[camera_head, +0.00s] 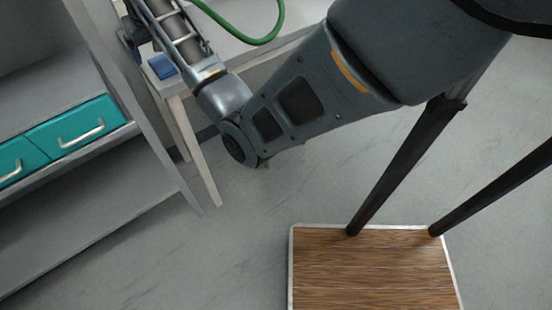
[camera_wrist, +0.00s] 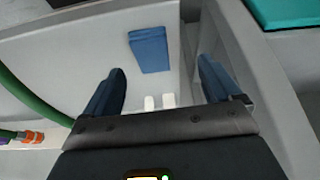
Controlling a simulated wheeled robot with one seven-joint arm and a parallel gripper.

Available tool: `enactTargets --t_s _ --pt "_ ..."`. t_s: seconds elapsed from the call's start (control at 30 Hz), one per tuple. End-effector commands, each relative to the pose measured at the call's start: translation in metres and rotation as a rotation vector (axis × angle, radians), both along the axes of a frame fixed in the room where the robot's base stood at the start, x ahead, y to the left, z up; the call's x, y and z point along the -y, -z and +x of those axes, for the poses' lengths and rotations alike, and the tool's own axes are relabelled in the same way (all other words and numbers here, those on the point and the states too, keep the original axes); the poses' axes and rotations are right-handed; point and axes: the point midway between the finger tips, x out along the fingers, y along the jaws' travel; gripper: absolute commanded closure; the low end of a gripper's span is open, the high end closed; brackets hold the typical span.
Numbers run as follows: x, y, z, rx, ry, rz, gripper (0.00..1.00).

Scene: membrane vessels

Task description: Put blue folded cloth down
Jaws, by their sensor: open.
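The blue folded cloth (camera_wrist: 150,50) lies flat on a white table (camera_wrist: 70,40) in the wrist view, beyond my gripper and roughly between the lines of its fingers. My gripper (camera_wrist: 161,82) is open, with its two dark blue fingers wide apart and nothing between them. The cloth appears apart from both fingers. In the head view the cloth (camera_head: 161,67) shows as a small blue patch near the corner of the table (camera_head: 172,86), partly covered by my arm. The gripper is hard to make out in the head view.
A grey shelf unit with teal drawers (camera_head: 75,131) stands close on the left of the table in the head view. A green hose (camera_wrist: 30,100) with an orange fitting (camera_wrist: 30,137) lies at the left in the wrist view. A wood-topped platform (camera_head: 370,270) stands on open floor.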

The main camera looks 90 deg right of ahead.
Motion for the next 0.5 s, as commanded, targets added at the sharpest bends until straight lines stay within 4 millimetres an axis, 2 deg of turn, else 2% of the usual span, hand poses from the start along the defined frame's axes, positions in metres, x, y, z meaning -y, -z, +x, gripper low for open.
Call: enactTargets --t_s 0.03,0.2,0.3,0.5 --pt "-0.018 0.023 -0.001 0.004 -0.027 -0.011 0.09" --pt "-0.077 0.084 -0.008 0.065 -0.123 -0.086 0.09" --pt "-0.113 0.112 -0.018 0.108 -0.181 -0.126 0.09" --pt "-0.187 0.149 -0.051 0.201 -0.299 -0.198 0.09"
